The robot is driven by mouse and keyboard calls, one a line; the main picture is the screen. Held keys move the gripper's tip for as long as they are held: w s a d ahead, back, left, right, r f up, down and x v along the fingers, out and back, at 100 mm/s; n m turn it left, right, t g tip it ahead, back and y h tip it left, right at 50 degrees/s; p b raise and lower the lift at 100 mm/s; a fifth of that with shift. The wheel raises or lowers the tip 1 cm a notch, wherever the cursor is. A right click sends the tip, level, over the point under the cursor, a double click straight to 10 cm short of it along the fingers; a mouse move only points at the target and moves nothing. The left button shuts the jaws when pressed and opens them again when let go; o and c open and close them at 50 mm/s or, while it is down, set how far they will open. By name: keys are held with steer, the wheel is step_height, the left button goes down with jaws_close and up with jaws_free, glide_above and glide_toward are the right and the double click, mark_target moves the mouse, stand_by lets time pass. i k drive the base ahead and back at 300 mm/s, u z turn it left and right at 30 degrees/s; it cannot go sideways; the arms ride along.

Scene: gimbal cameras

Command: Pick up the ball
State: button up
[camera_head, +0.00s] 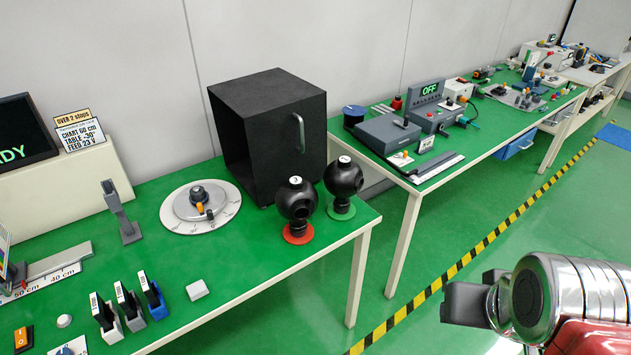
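Two black ball-shaped units stand at the right end of the near green bench. One ball (297,201) has a white label reading 3 and stands upright on a red disc (298,236). The other ball (343,178) stands just right of it on a green disc (341,211); its label is too small to read surely. I cannot tell which one the task means. My gripper (448,303) is at the lower right, apart from both balls and over the floor side of the bench. Its fingers show side-on, so its opening is hidden.
A black open box (268,135) stands behind the balls. A round dial (200,207) lies left of them. Several upright holders (128,302) and a small white block (197,290) are at the front. A second bench (440,165) stands beyond a gap; a striped line (440,284) crosses the floor.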

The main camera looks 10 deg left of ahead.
mark_target(343, 179)
steer(key=u, duration=0.4)
steer(key=i, duration=0.55)
steer(key=u, duration=0.7)
steer(key=i, duration=0.7)
steer(key=u, duration=0.45)
